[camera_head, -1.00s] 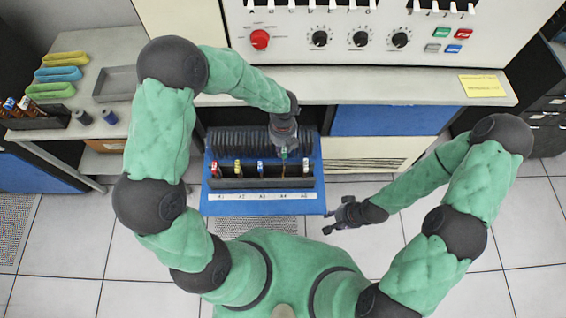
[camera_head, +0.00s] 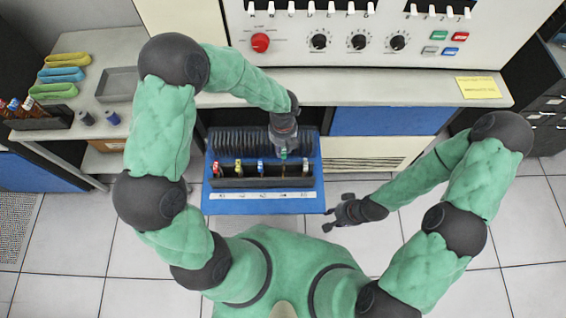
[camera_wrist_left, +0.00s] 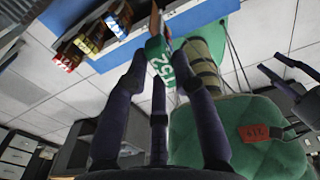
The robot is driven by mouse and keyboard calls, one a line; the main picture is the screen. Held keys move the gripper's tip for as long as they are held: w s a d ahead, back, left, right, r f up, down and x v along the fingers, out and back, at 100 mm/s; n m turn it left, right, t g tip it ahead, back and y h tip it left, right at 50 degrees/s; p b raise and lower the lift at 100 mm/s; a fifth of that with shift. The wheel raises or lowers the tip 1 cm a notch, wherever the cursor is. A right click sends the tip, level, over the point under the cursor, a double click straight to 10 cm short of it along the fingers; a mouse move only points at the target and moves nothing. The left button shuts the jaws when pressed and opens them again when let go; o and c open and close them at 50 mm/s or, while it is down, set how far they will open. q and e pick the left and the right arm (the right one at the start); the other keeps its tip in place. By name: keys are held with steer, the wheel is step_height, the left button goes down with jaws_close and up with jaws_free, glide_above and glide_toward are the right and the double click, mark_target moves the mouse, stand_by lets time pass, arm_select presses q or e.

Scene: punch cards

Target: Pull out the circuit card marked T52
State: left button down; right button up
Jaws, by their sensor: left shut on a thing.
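The green-handled circuit card marked T52 (camera_wrist_left: 162,66) is between the fingers of my left gripper (camera_wrist_left: 154,82) in the left wrist view. My left gripper (camera_head: 283,148) is shut on its handle, above the card rack (camera_head: 240,183) in the head view. A thin brown part of the card runs from the handle toward the rack; how deep it sits is hard to tell. My right gripper (camera_head: 338,211) hangs empty to the right of the blue drawer (camera_head: 265,207), and its fingers look apart.
Red (camera_head: 216,169), yellow (camera_head: 238,167) and blue (camera_head: 260,166) handled cards stand in the rack left of my left gripper. The console (camera_head: 400,25) rises behind. A side counter (camera_head: 75,130) at left holds a grey tray (camera_head: 116,84) and coloured holders. Floor at right is clear.

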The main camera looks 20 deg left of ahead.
arm_select(q)
steer(key=w+r, duration=0.2)
steer(key=r, duration=0.1)
steer(key=shift+t+p, duration=0.3)
steer(key=shift+t, duration=0.1)
steer(key=shift+w+a+r+p, duration=0.1)
steer(key=shift+r+p, duration=0.4)
steer(key=shift+p, duration=0.2)
steer(key=shift+a+r+p, duration=0.1)
steer(key=shift+r+p, duration=0.05)
steer(key=shift+p, duration=0.15)
steer(key=shift+s+r+p, duration=0.2)
steer(key=shift+r+p, duration=0.15)
steer(key=shift+s+r+p, duration=0.1)
steer(key=shift+r+p, duration=0.4)
steer(key=shift+p, duration=0.05)
steer(key=shift+f, duration=0.1)
